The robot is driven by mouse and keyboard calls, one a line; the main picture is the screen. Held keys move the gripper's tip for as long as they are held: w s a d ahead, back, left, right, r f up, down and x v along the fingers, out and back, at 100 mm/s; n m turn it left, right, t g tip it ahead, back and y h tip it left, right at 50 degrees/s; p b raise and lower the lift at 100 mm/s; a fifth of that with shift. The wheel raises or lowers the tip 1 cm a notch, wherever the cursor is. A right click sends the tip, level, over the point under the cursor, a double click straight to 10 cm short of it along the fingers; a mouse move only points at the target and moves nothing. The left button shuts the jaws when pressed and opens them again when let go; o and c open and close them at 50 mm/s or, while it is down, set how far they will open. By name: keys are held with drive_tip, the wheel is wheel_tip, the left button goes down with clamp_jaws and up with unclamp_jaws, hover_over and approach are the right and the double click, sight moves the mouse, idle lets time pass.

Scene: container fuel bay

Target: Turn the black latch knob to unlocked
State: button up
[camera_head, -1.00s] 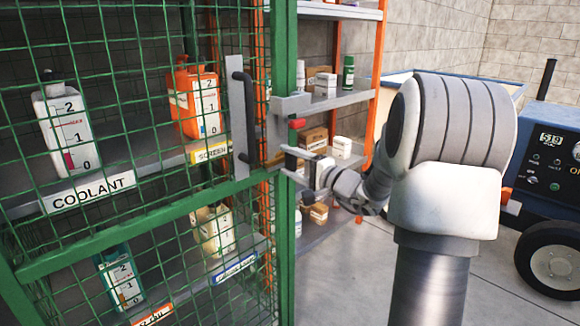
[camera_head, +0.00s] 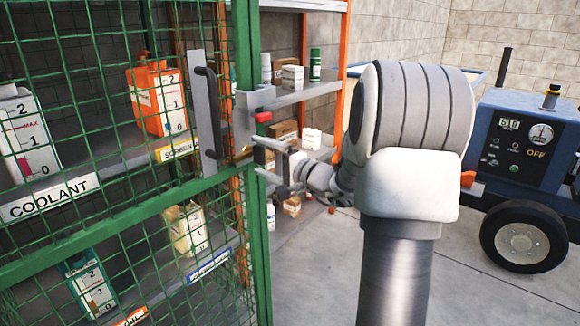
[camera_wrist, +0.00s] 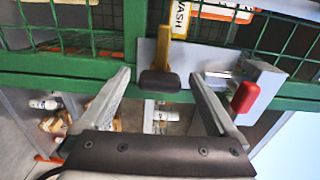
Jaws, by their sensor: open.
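The black latch knob (camera_wrist: 160,80) shows in the wrist view at the end of a brass-coloured stem, on a grey plate (camera_wrist: 203,57) fixed to the green cage frame. It lies between the two finger ends, with a gap visible on each side. My gripper (camera_wrist: 159,94) is open and empty. A red-ended latch part (camera_wrist: 244,97) sits right of the right finger. In the head view my gripper (camera_head: 262,158) is at the cage door's edge, just below the red end (camera_head: 264,117). I cannot make out the black knob there.
The green mesh cage (camera_head: 248,220) holds labelled jugs, such as the orange one (camera_head: 157,98). A dark door handle (camera_head: 207,112) stands left of the latch. Open shelves (camera_head: 300,95) with small boxes stand behind. A blue wheeled machine (camera_head: 530,150) is at right, with clear floor before it.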

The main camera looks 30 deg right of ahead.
drive_tip(key=p+v, duration=0.2)
drive_tip(key=v, duration=1.4)
drive_tip(key=shift+p, duration=0.35)
